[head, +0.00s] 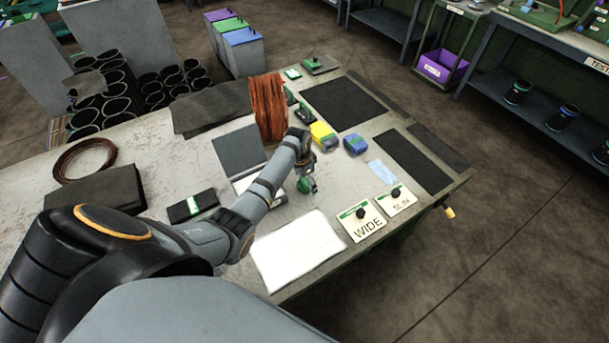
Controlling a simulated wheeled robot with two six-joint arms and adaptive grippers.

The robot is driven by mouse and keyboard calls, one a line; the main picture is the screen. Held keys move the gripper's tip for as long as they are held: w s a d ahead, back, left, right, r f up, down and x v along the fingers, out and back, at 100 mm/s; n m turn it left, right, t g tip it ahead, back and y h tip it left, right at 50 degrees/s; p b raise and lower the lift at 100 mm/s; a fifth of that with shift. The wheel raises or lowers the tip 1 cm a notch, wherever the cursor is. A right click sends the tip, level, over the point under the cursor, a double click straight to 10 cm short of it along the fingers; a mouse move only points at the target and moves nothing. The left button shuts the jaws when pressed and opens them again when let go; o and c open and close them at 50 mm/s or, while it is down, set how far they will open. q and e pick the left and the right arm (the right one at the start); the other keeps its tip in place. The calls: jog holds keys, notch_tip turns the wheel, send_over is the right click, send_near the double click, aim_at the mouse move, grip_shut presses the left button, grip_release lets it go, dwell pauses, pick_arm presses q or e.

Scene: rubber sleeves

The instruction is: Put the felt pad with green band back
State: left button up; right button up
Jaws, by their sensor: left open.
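The felt pad with green band (185,209) appears to be the dark flat block with a green and white band, lying on the grey table left of my left forearm. My left gripper (307,172) is open over the middle of the table, well to the right of that pad. A small dark and green item (306,186) is just below its fingers; whether they touch cannot be told. My right gripper is not in view.
White plates marked WIDE (365,229) and SLIM (402,206) lie near the front edge beside a white sheet (298,249). A yellow block (322,134), a blue block (355,144) and a copper-brown coil (267,105) stand beyond the gripper. Dark mats cover the far right.

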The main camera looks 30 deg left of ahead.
aim_at(302, 186)
pick_arm(q)
notch_tip(302, 186, up, 12)
jog(key=s, duration=0.1)
jog(key=shift+a+f+b, duration=0.25)
jog(key=shift+a+b, duration=0.05)
jog(key=shift+a, duration=0.05)
jog(key=shift+s, duration=0.1)
